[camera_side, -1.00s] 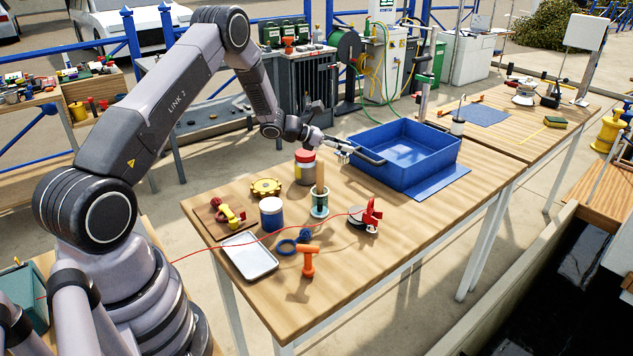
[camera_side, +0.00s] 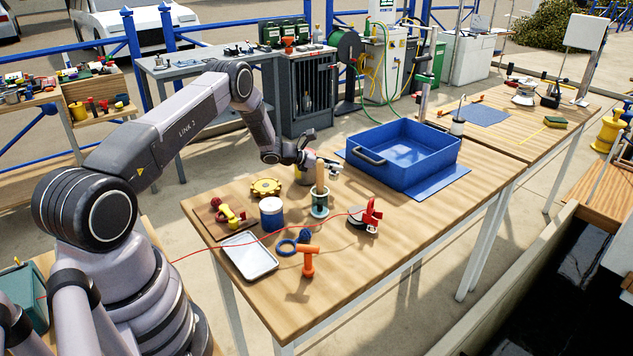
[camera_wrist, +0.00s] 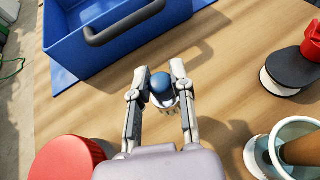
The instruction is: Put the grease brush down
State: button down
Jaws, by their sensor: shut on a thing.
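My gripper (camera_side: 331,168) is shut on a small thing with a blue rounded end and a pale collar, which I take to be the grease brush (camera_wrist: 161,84). In the wrist view it sits between the two fingertips (camera_wrist: 162,76), above bare wood; its lower part is hidden. I cannot tell whether it touches the table.
A pot with a wooden handle in it (camera_side: 319,203) stands close in front of my gripper. A blue-and-white tin (camera_side: 271,214), yellow gear (camera_side: 265,187), white tray (camera_side: 250,257), orange tool (camera_side: 308,262) and red-handled tool (camera_side: 368,214) lie around.

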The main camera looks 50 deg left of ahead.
aim_at(332, 177)
jog(key=shift+f, duration=2.15)
jog(key=shift+f, duration=0.1)
jog(key=c, duration=1)
grip_release()
jog(key=shift+s+a+r, duration=0.15)
jog(key=shift+s+r, duration=0.1)
jog(key=v, duration=1.1)
jog(key=shift+s, duration=0.2)
